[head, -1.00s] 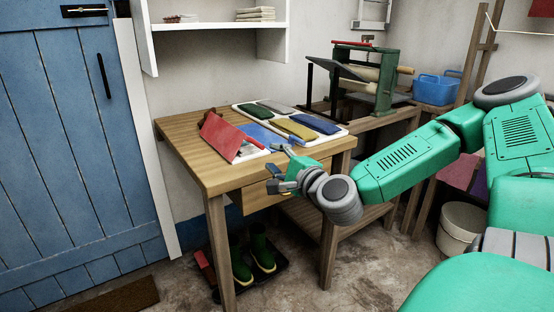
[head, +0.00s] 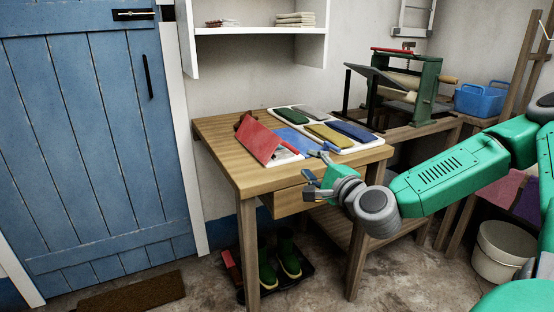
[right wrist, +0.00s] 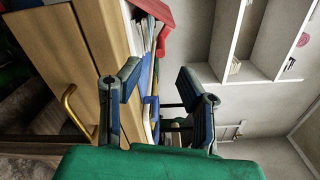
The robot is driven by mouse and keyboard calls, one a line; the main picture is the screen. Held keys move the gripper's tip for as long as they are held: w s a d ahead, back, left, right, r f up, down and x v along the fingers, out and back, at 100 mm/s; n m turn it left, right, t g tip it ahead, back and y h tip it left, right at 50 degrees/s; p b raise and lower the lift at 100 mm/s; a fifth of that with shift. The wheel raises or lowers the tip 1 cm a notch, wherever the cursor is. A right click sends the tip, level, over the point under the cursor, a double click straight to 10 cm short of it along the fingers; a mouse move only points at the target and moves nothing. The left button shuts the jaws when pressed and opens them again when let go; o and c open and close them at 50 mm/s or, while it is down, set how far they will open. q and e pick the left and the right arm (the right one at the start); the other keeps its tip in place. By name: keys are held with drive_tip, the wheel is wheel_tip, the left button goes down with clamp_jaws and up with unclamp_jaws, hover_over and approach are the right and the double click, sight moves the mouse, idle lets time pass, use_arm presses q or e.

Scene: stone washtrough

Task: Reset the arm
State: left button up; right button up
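My right arm, green and grey, comes in from the right in the head view. Its gripper (head: 318,168) is in front of the front edge of the wooden table (head: 222,152), near the drawer. In the right wrist view the two dark blue fingers of the right gripper (right wrist: 158,82) stand wide apart with nothing between their tips. The table's wooden front and brass drawer handle (right wrist: 72,108) show beside the fingers there. My left gripper is in neither view.
On the table lie a red folder-like object (head: 260,140) and a white tray (head: 372,141) with several coloured pads. A green press (head: 425,85) stands behind. Green boots (head: 289,258) are under the table. A white bucket (head: 500,252) stands at right. Floor is free in front.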

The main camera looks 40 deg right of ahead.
drive_tip(key=s+a+f+n+g+y+p, duration=0.5)
drive_tip(key=a+f+n+g, duration=0.5)
drive_tip(key=f+n, duration=0.5)
use_arm(q)
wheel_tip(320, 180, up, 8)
drive_tip(key=p, duration=0.2)
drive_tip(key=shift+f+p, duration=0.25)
drive_tip(key=shift+p, duration=0.05)
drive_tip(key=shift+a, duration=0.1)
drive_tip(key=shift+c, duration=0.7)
use_arm(e)
drive_tip(key=s+a+f+n+g, duration=0.3)
drive_tip(key=s+a+f+n, duration=0.1)
drive_tip(key=s, duration=0.6)
drive_tip(key=s+a+f+n+g+h, duration=0.1)
drive_tip(key=s+a+f+n+g, duration=0.2)
drive_tip(key=s, duration=0.8)
drive_tip(key=a+f+n, duration=0.2)
drive_tip(key=a+f, duration=0.1)
drive_tip(key=f, duration=0.1)
drive_tip(key=shift+f+n+g, duration=0.3)
drive_tip(key=shift+g, duration=0.1)
